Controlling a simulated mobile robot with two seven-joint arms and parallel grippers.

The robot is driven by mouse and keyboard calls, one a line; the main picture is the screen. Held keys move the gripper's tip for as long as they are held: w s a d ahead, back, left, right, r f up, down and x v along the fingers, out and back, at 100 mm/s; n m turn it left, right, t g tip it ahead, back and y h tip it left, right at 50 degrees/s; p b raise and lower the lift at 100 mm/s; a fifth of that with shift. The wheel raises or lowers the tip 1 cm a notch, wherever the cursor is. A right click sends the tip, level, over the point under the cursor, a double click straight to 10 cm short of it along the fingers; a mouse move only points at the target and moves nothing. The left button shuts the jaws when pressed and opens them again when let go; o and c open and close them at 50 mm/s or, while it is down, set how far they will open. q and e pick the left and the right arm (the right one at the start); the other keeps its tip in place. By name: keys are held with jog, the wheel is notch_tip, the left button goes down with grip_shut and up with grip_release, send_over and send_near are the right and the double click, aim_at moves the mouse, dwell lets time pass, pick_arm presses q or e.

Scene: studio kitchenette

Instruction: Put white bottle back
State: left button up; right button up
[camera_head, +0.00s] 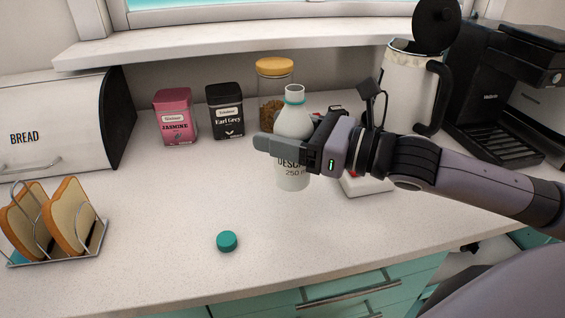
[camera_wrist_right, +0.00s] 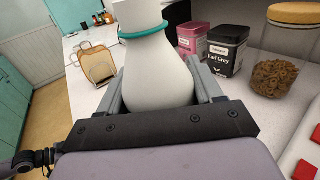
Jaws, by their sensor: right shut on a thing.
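The white bottle (camera_head: 293,122) stands upright on the counter, or just above it; I cannot tell which. It has a teal ring at its neck, an uncapped top and dark lettering reading "DESC… 250". My right gripper (camera_head: 290,150) comes in from the right and is shut around the bottle's body. In the right wrist view the bottle (camera_wrist_right: 158,70) fills the space between the two fingers. A teal cap (camera_head: 227,241) lies on the counter in front of the bottle, apart from it. My left gripper is not in view.
A pink Jasmine tin (camera_head: 176,116), a black Earl Grey tin (camera_head: 225,111) and a yellow-lidded jar (camera_head: 273,82) stand behind. A bread box (camera_head: 60,122) and toast rack (camera_head: 58,226) are left. A white kettle (camera_head: 405,90) and coffee machine (camera_head: 500,90) are right. The front counter is mostly clear.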

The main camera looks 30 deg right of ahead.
jog(key=shift+f, duration=2.5)
jog(key=shift+f+b, duration=0.2)
jog(key=shift+b, duration=0.2)
jog(key=o, duration=1.2)
